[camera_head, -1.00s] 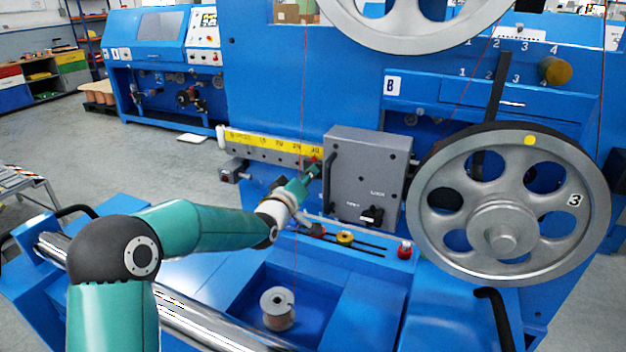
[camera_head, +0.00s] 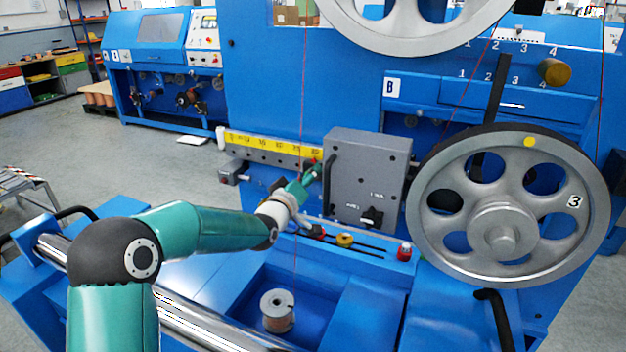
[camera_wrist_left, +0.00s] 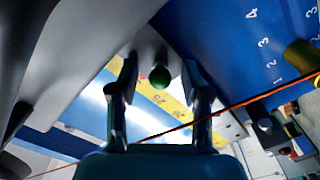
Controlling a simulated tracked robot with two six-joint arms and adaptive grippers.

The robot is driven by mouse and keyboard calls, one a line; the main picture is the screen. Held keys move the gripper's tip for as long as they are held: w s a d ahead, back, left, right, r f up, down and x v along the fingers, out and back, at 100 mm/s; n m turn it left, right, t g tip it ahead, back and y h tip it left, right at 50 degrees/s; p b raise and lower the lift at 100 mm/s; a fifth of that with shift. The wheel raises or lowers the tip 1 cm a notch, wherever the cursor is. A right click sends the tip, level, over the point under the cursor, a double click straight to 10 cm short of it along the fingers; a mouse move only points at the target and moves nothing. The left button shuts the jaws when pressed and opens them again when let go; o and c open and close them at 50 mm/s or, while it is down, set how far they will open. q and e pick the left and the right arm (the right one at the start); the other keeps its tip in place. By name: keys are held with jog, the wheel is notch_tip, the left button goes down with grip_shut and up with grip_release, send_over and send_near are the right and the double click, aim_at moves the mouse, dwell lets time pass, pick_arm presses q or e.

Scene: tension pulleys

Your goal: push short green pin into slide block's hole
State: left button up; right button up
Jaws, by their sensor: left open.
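The grey slide block (camera_head: 368,185) stands on the blue machine, right of the yellow scale. My left gripper (camera_head: 316,171) is at the block's left side, close to its dark handle. In the left wrist view, the gripper (camera_wrist_left: 159,72) is open, its two dark fingers apart. A round green knob, seemingly the short green pin's head (camera_wrist_left: 159,77), shows between the fingertips with a gap on both sides. It is in front of a grey surface. The pin's shaft and the hole are hidden. In the head view I cannot clearly tell the pin from the gripper. My right gripper is not in view.
The yellow scale (camera_head: 270,145) runs left of the block. A large spoked pulley (camera_head: 508,205) stands at right. A yellow knob (camera_head: 345,240) and a red knob (camera_head: 404,251) sit below the block.

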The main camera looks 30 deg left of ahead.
pick_arm(q)
jog(key=s, duration=1.2)
jog(key=shift+d, duration=0.35)
